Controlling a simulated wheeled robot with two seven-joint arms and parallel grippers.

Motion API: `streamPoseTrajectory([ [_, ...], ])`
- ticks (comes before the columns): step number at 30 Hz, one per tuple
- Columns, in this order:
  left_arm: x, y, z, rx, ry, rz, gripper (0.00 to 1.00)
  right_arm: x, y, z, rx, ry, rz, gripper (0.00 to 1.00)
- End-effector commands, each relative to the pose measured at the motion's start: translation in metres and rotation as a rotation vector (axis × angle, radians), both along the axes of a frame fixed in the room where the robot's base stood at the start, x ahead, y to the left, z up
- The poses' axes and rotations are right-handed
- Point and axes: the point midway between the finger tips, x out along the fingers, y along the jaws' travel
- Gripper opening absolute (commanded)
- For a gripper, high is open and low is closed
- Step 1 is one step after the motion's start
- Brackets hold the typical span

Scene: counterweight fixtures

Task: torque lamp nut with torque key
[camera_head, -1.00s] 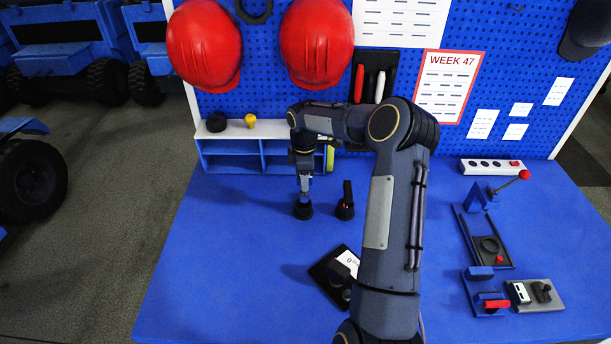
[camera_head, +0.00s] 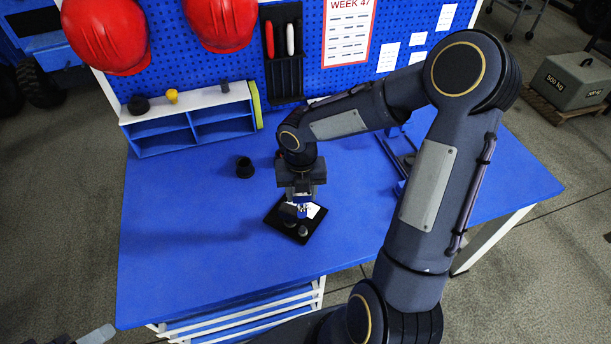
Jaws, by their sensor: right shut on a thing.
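My right gripper (camera_head: 303,201) points down over a small black board (camera_head: 271,221) with a white label on the blue bench. It is shut on a small tool, which I take to be the torque key; the fingers mostly hide it. Small dark round parts (camera_head: 303,230) stand on the board just below the gripper. I cannot make out which is the lamp nut, nor whether the key touches it. A black round holder (camera_head: 245,167) stands behind and to the left, with no tool standing up in it.
A blue shelf (camera_head: 190,126) carries a black round part (camera_head: 139,105) and a yellow piece (camera_head: 172,96) at the back. A fixture (camera_head: 398,150) is partly hidden behind my right arm. The bench's left part is clear. Red helmets (camera_head: 222,22) hang on the pegboard.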

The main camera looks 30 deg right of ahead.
Motion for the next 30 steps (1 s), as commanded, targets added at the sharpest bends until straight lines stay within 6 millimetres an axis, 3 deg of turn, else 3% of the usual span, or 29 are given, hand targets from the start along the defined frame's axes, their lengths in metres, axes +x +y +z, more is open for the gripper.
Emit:
streamPoseTrajectory([
  [7,0.0,0.0,0.0,0.0,0.0,0.0,0.55,-0.003,0.002,-0.012,0.0,0.002,0.025,0.05],
  [19,0.0,0.0,-0.011,0.0,0.0,0.0,0.55,-0.002,0.002,-0.054,0.0,0.001,0.023,0.05],
  [30,0.0,0.0,-0.007,0.0,0.0,0.0,0.55,-0.002,0.002,-0.05,0.0,0.0,0.022,0.05],
])
